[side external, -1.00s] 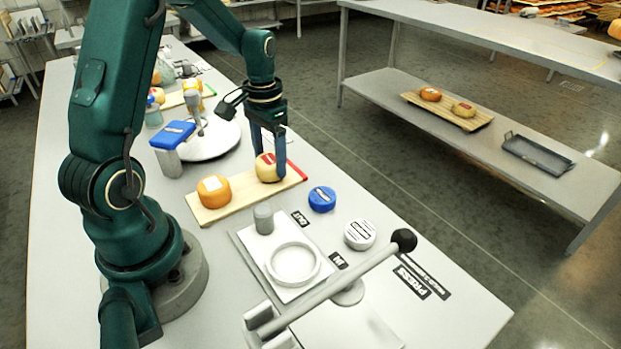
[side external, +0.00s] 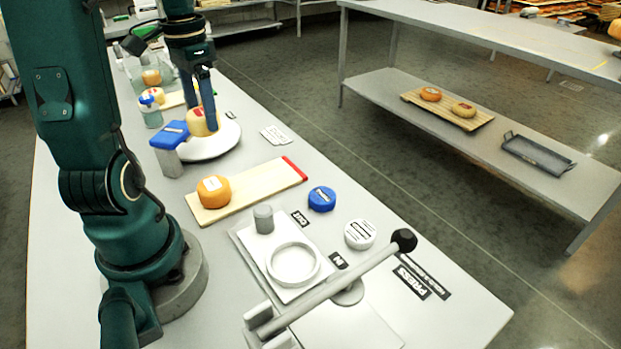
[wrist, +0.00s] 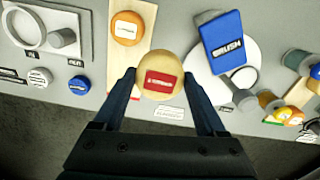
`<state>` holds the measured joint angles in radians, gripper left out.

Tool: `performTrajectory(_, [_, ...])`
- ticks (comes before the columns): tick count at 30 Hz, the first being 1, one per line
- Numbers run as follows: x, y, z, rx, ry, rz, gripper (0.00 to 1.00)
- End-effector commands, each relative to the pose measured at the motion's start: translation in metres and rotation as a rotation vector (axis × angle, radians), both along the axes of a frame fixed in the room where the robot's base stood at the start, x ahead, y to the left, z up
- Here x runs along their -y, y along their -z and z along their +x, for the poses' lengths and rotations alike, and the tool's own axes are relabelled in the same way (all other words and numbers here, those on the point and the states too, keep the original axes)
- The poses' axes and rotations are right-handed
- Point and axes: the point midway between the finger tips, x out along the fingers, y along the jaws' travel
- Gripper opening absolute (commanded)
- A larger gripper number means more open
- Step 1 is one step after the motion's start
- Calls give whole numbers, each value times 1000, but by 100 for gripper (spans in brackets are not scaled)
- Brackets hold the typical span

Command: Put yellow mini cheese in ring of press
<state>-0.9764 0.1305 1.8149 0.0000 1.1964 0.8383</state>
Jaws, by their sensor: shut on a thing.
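My gripper (side external: 206,117) is shut on a pale yellow cheese with a red label (side external: 196,124), held at or over the white round plate (side external: 222,142). In the wrist view this cheese (wrist: 158,82) sits between both fingers, label facing the camera. The press ring (side external: 293,263) is white and looks empty, on its plate at the front of the table. It also shows at the upper left in the wrist view (wrist: 23,27). The press lever (side external: 340,285) slants beside the ring. My gripper is well behind the press.
An orange cheese (side external: 214,190) stands on a wooden board (side external: 262,185) with a red end. Blue (side external: 322,198) and white (side external: 360,234) pucks and a grey cylinder (side external: 263,218) are near the press. A blue-topped brush (side external: 172,135) stands beside the round plate. Small cheeses and bottles crowd the far end.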

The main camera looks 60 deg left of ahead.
Motion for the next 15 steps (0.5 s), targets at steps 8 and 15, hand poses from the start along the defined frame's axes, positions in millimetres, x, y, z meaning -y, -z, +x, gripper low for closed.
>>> performTrajectory(8, [20, 0, -3, 1, 364, 1, 13])
performTrajectory(15, [89, -4, 9, 2, 1037, 3, 13])
